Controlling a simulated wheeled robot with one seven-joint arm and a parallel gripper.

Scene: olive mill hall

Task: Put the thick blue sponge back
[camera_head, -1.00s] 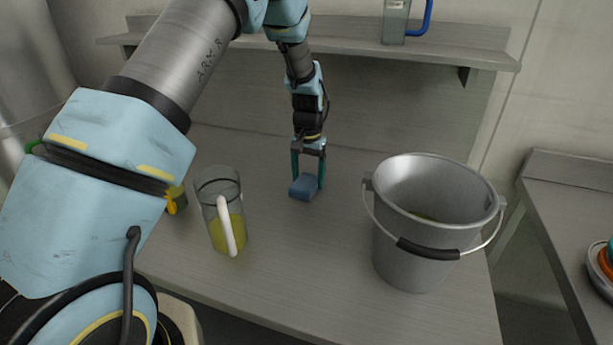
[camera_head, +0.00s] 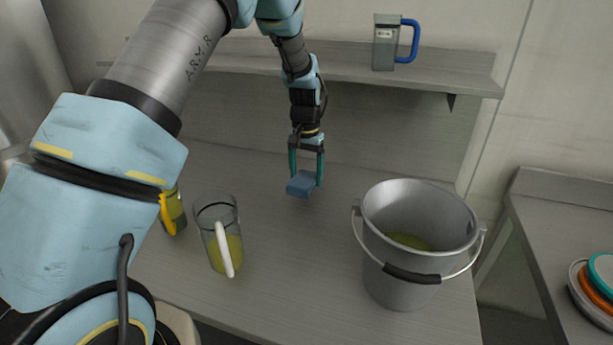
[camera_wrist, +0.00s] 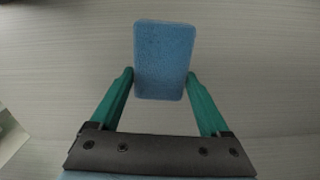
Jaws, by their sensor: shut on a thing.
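The thick blue sponge (camera_head: 301,184) is held between the fingertips of my gripper (camera_head: 306,170), over the table (camera_head: 300,250). In the wrist view the sponge (camera_wrist: 165,60) is a blue block with rounded corners, gripped near its lower end between the two green fingers of my gripper (camera_wrist: 160,86). In the head view it looks slightly tilted. I cannot tell clearly whether it touches the table or hangs just above it.
A metal bucket (camera_head: 388,282) with yellowish content stands to the right. A glass jug (camera_head: 211,214) with a white handle and another with a yellow handle (camera_head: 166,215) stand to the left. A blue-handled jug (camera_head: 384,45) stands on the shelf (camera_head: 340,72). Stacked dishes (camera_head: 600,275) sit far right.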

